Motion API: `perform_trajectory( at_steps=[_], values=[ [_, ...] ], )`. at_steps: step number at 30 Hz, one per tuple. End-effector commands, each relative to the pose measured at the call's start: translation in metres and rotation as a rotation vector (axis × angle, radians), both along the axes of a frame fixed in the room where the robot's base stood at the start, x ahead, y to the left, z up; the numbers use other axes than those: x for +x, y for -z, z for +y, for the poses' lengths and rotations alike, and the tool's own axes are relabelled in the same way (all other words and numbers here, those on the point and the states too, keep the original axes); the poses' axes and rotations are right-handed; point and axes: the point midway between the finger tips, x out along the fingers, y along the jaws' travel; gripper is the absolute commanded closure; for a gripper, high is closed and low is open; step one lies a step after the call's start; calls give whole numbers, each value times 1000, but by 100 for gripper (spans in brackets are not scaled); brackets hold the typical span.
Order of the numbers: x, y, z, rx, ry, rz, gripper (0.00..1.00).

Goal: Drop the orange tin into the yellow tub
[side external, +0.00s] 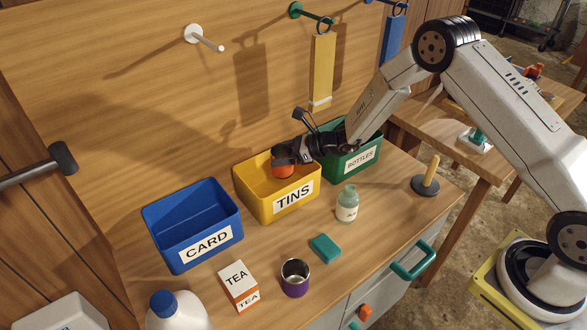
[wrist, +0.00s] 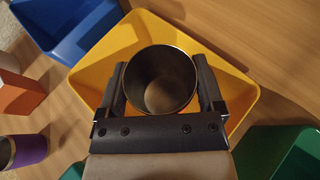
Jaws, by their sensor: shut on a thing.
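The orange tin (side external: 284,170) is held in my gripper (side external: 283,156) over the yellow tub. In the wrist view the tin (wrist: 161,80) shows its open, empty inside between the two fingers of my gripper (wrist: 161,84), which is shut on it. The yellow tub (side external: 259,201), labelled TINS, stands on the counter between the blue and green tubs. In the wrist view the yellow tub (wrist: 95,72) surrounds the tin on all sides. The tin's height above the tub floor is hard to tell.
A blue CARD tub (side external: 163,227) stands left and a green BOTTLES tub (side external: 366,165) right. In front are a glass bottle (side external: 347,204), teal block (side external: 325,248), purple tin (side external: 295,279), TEA box (side external: 238,287) and white jug (side external: 178,314). Hooks (side external: 203,38) stick out of the wall.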

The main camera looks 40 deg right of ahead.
Motion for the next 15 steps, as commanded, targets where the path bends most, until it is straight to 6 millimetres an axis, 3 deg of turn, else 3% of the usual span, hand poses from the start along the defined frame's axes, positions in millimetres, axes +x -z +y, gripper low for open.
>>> perform_trajectory(
  at_steps=[5,6,7,15],
  values=[
    [0,0,0,1,0,-1,71],
    [0,0,0,1,0,-1,11],
    [0,0,0,1,0,-1,1],
    [0,0,0,0,0,0,0]
  ],
)
